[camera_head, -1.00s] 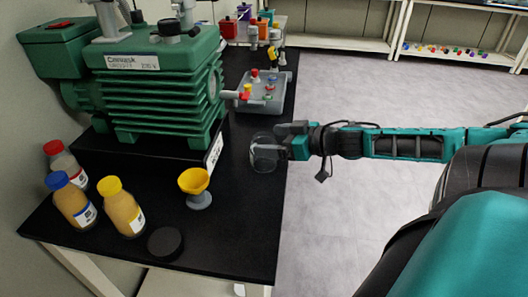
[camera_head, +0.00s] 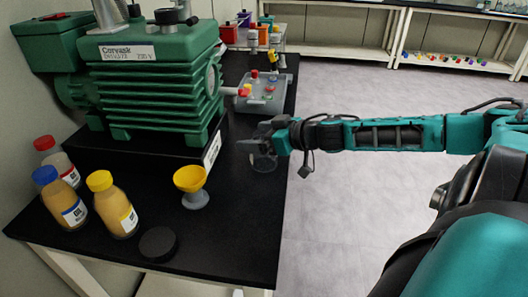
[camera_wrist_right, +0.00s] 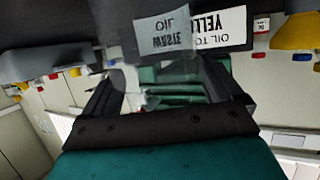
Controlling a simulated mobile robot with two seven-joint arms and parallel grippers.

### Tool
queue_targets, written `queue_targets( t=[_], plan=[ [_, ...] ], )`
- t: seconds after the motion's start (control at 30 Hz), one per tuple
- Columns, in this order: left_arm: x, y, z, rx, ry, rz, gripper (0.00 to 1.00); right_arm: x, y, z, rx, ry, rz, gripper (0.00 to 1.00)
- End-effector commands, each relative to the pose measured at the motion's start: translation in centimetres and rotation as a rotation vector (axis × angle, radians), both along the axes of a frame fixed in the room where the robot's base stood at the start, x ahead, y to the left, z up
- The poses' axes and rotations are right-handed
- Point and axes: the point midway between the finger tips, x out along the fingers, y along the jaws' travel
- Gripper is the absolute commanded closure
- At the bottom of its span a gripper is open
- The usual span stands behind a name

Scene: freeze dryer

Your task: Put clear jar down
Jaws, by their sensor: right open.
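The clear jar (camera_head: 263,163) is on the black table near its right edge, right of the yellow funnel. In the right wrist view, upside down, its label reading "WASTE OIL" shows (camera_wrist_right: 163,33). My right gripper (camera_head: 258,145) is open at the jar, with its fingers near the jar's upper part. In the right wrist view the two dark fingers (camera_wrist_right: 165,88) are spread apart. Whether a finger touches the jar I cannot tell. My left gripper is not in view.
A green pump (camera_head: 150,75) stands on a black plinth at the back left. A yellow funnel (camera_head: 190,178) on a grey foot, several oil bottles (camera_head: 115,207) and a black disc (camera_head: 158,244) stand at the front. A grey tray (camera_head: 263,105) lies behind the jar. The front right tabletop is clear.

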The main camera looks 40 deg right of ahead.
Motion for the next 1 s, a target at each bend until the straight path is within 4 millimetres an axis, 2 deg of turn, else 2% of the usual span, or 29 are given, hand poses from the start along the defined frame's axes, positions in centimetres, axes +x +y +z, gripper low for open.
queue_targets(
  t=[0.07, 0.73, 1.0],
  plan=[
    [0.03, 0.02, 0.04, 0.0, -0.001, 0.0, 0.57, 0.0, -0.02, 0.01, -0.001, 0.0, 0.0, 0.07],
    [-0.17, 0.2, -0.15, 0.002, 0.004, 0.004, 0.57, -0.04, 0.0, -0.09, -0.001, 0.002, 0.0, 0.71],
    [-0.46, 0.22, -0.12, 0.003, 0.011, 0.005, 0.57, -0.07, -0.01, 0.07, 0.0, 0.003, 0.0, 0.71]
  ],
)
